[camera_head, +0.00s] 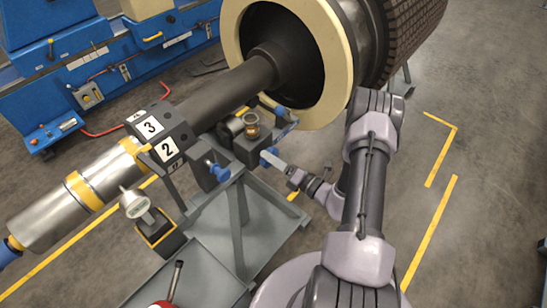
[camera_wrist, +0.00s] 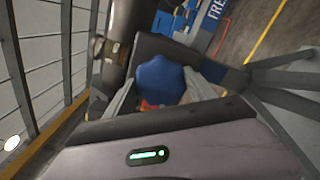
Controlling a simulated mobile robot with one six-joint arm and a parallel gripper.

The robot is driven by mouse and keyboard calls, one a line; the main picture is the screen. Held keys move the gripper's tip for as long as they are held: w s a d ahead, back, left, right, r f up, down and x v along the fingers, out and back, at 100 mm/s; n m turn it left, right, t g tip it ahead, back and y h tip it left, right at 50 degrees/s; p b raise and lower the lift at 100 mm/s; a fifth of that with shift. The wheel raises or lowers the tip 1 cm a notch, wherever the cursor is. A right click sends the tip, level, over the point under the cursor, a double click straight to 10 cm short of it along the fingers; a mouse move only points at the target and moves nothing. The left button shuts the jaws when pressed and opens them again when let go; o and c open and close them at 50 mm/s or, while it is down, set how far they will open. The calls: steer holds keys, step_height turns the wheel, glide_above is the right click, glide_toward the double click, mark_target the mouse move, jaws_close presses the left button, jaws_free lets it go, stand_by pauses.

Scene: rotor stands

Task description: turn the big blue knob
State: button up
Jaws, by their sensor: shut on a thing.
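The big blue knob (camera_head: 268,156) is at the right side of the rotor stand in the head view. In the wrist view the blue knob (camera_wrist: 160,80) fills the middle, with a finger on each side of it. My gripper (camera_head: 279,163) comes in from the right and is shut on this knob. In the wrist view, my gripper (camera_wrist: 165,98) has a small red-orange patch showing between its fingers, too blurred to name. The knob's shaft is hidden.
Another blue knob (camera_head: 216,170) sits to the left on the stand (camera_head: 245,215). A dark rotor shaft (camera_head: 232,88) runs above, with a large cream ring (camera_head: 332,50) behind. A dial gauge (camera_head: 135,204) stands at lower left. Bare floor lies at right.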

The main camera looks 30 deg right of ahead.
steer(key=shift+m+p, duration=0.35)
steer(key=shift+m, duration=1.55)
steer(key=o, duration=1.4)
steer(key=p+v, duration=0.2)
steer(key=v, duration=1.5)
steer(key=shift+s+d, duration=0.1)
steer(key=shift+s, duration=0.1)
